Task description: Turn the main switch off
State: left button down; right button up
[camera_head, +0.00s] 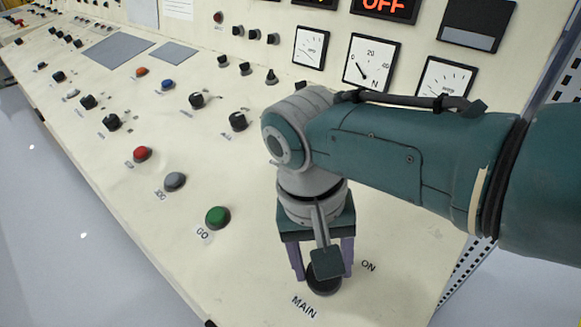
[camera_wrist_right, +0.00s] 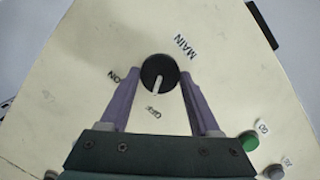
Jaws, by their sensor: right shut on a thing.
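The main switch (camera_head: 324,284) is a round black knob at the near edge of the cream panel, next to the words MAIN and ON. My right gripper (camera_head: 322,275) points down over it, with a purple finger on either side. In the right wrist view the knob (camera_wrist_right: 158,66) sits between the tips of the right gripper (camera_wrist_right: 160,76), which is shut on it. The knob's white pointer (camera_wrist_right: 157,87) points toward the OFF label (camera_wrist_right: 153,112). In the head view the gripper's wrist hides part of the knob and its labels. My left gripper is not in view.
A green GO button (camera_head: 217,217), a grey button (camera_head: 175,181) and a red button (camera_head: 142,153) lie left of my right arm. Several black knobs stand farther back. A display (camera_head: 385,7) at the top reads OFF, above dial gauges (camera_head: 371,61).

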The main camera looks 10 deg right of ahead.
aim_at(309, 268)
jog(key=shift+n, duration=0.7)
jog(key=o, duration=1.4)
jog(key=shift+c, duration=0.2)
notch_tip(309, 268, up, 10)
jog(key=a+p, duration=0.1)
jog(key=p, duration=0.3)
jog(key=shift+w+a, duration=0.35)
jog(key=shift+a, duration=0.05)
